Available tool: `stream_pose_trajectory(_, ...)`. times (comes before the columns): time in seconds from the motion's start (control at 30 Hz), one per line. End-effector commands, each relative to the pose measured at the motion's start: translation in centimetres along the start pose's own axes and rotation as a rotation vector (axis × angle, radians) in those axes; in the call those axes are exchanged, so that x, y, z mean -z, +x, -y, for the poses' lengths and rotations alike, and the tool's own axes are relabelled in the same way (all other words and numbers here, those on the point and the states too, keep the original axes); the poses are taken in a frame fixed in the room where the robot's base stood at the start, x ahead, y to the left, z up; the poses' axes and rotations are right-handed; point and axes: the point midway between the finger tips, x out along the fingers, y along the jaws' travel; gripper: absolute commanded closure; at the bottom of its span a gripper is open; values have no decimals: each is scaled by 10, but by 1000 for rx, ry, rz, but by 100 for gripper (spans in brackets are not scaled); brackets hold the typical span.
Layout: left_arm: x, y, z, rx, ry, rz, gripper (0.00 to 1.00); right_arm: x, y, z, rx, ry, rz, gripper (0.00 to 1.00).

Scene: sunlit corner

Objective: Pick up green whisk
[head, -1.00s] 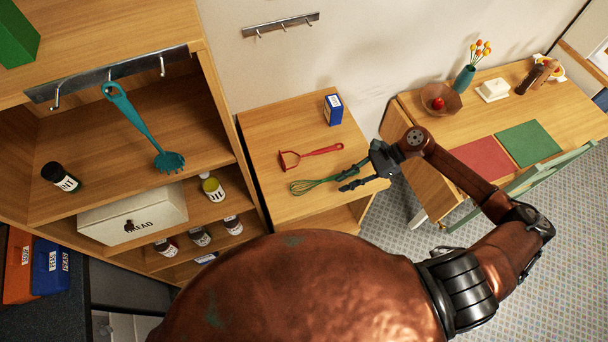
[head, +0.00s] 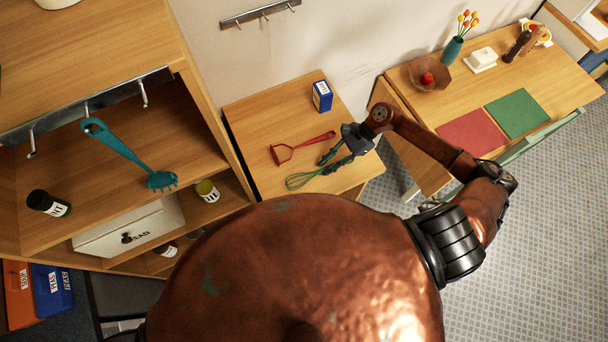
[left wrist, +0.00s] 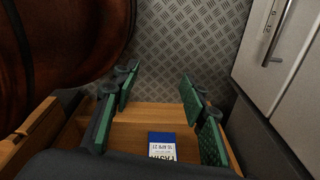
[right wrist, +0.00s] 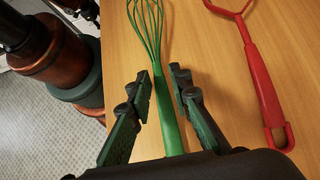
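The green whisk (head: 300,181) lies on the small wooden table, its wire loops toward the left. In the right wrist view its wires (right wrist: 147,30) point away from me and its handle runs back between my fingers. My right gripper (head: 328,164) is open, with one finger on each side of the handle. In the right wrist view the fingertips (right wrist: 161,88) stand apart, and I cannot tell whether either touches the handle. My left gripper (left wrist: 158,92) is open and empty in its wrist view, outside the head view.
A red masher (head: 300,148) lies beside the whisk, and a blue box (head: 322,97) stands behind on the same table (head: 262,115). A shelf unit with a hanging teal spaghetti server (head: 125,150) is at left. A desk with a bowl (head: 432,76) is at right.

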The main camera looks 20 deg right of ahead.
Motion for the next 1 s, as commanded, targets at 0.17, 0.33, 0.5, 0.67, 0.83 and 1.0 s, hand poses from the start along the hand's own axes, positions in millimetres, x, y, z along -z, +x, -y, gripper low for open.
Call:
stream_pose_trajectory(0.17,19,-4,2,1,4,-24,60,1,12,0,1,2,0,81)
stream_pose_trajectory(0.33,32,-3,2,2,6,-41,60,2,13,-1,2,2,-1,81)
stream_pose_trajectory(0.5,30,-3,2,2,6,-38,60,2,13,-1,2,2,-1,91)
stream_pose_trajectory(0.67,21,-3,2,1,4,-28,60,2,13,-1,2,3,-1,100)
stream_pose_trajectory(0.83,16,-3,1,1,3,-20,60,2,12,-1,2,3,0,100)
stream_pose_trajectory(1.0,16,-3,1,1,3,-20,60,1,12,-1,3,3,0,100)
